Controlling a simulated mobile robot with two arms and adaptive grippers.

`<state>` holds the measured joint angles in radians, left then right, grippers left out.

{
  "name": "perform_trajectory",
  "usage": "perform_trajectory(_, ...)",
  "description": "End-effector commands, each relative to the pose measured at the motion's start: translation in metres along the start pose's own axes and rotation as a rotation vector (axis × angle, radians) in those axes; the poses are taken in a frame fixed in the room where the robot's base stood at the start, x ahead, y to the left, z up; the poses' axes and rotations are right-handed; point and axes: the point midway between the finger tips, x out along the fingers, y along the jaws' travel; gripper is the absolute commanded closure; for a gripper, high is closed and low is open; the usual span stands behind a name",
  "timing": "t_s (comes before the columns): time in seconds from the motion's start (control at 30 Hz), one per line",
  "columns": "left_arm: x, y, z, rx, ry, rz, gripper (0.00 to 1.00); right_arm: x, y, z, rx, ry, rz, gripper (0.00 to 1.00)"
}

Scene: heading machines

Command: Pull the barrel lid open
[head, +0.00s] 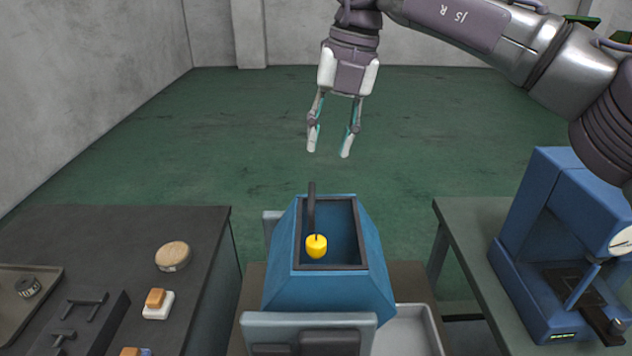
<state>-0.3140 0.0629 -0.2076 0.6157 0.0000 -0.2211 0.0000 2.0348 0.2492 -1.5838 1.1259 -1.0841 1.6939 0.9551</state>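A blue barrel (330,290) with slanted sides stands at the centre. Its top has a dark square rim (350,203), and its blue inside shows through the opening. A thin dark upright piece (311,208), which looks like a lid seen edge-on, stands at the left part of the opening. A yellow knob (316,246) sits at its lower end. My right gripper (329,148) points down above and beyond the barrel, its fingers apart and empty, touching nothing. My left gripper is not in view.
A dark bench (205,225) on the left holds a round wooden disc (173,256), an orange-topped block (156,302) and a tray (40,273). A blue machine (535,230) stands on the right table (462,220). A pale tray (410,325) lies beside the barrel. The green floor behind is clear.

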Motion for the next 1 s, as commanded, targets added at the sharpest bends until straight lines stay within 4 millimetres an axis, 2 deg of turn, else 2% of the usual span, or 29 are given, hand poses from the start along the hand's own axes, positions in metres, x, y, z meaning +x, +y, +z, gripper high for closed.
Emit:
perform_trajectory(0.07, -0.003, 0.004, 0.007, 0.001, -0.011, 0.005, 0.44, 0.019, 0.000, 0.000, -0.002, 0.003, -0.002, 0.63)
perform_trajectory(0.17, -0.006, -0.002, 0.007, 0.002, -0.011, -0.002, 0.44, 0.039, 0.000, 0.000, -0.002, 0.003, -0.003, 0.63)
perform_trajectory(0.3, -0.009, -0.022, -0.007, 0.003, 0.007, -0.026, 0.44, 0.062, 0.000, -0.001, -0.002, 0.003, -0.001, 0.63)
perform_trajectory(0.4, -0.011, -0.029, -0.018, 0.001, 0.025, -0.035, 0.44, 0.074, 0.000, 0.000, -0.001, 0.001, 0.000, 0.63)
perform_trajectory(0.57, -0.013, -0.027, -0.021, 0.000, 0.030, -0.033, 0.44, 0.083, 0.001, 0.000, -0.001, 0.000, 0.001, 0.63)
perform_trajectory(0.83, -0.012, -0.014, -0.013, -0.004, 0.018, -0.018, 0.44, 0.084, 0.001, 0.000, -0.001, 0.000, 0.001, 0.63)
perform_trajectory(1.0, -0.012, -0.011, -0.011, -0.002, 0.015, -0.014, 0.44, 0.084, 0.001, 0.000, -0.002, 0.000, 0.001, 0.91)
